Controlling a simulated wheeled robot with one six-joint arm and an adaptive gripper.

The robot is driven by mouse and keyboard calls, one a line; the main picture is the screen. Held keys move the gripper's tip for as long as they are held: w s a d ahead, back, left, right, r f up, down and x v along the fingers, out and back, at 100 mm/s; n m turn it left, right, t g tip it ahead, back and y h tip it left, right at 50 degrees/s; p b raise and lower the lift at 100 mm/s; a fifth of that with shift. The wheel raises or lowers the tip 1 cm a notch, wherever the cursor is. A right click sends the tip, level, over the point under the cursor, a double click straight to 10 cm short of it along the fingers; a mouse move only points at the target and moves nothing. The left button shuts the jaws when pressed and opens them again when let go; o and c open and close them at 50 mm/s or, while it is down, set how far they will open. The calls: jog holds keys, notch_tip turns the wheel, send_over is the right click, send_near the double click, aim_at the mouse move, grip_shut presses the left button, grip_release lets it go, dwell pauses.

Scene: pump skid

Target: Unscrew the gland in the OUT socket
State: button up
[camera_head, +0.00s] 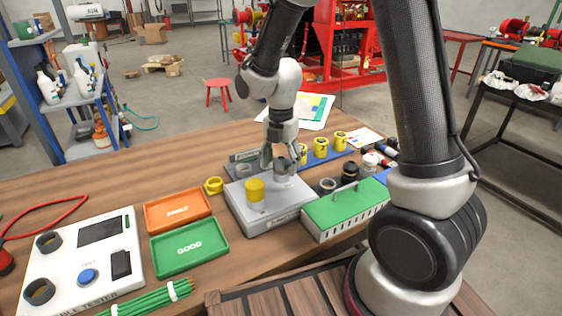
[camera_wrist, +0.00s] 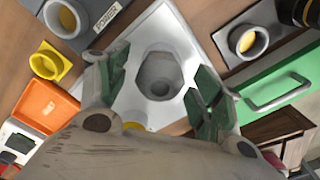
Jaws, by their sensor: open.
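A grey-white box (camera_head: 262,222) stands on the wooden table in the head view; in the wrist view its white top (camera_wrist: 172,28) fills the middle. A grey gland with a hex collar and round opening (camera_wrist: 160,76) stands on that top. My gripper (camera_head: 279,156) points down over it, and in the wrist view its green-padded fingers (camera_wrist: 160,88) are open, one on each side of the gland, with visible gaps. A yellow cylinder (camera_head: 255,190) stands on the box left of the gland. The OUT marking is not readable.
An orange tray (camera_head: 178,210) and a green GOOD tray (camera_head: 189,248) lie left of the box. A green-lidded box with a handle (camera_head: 346,206) stands close on its right. Several yellow fittings (camera_head: 320,147) stand behind. A cable tester (camera_head: 81,262) is at the far left.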

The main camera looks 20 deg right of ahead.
jog(key=m, duration=0.9)
jog(key=c, duration=1.1)
jog(key=n, duration=0.9)
jog(key=o, duration=1.1)
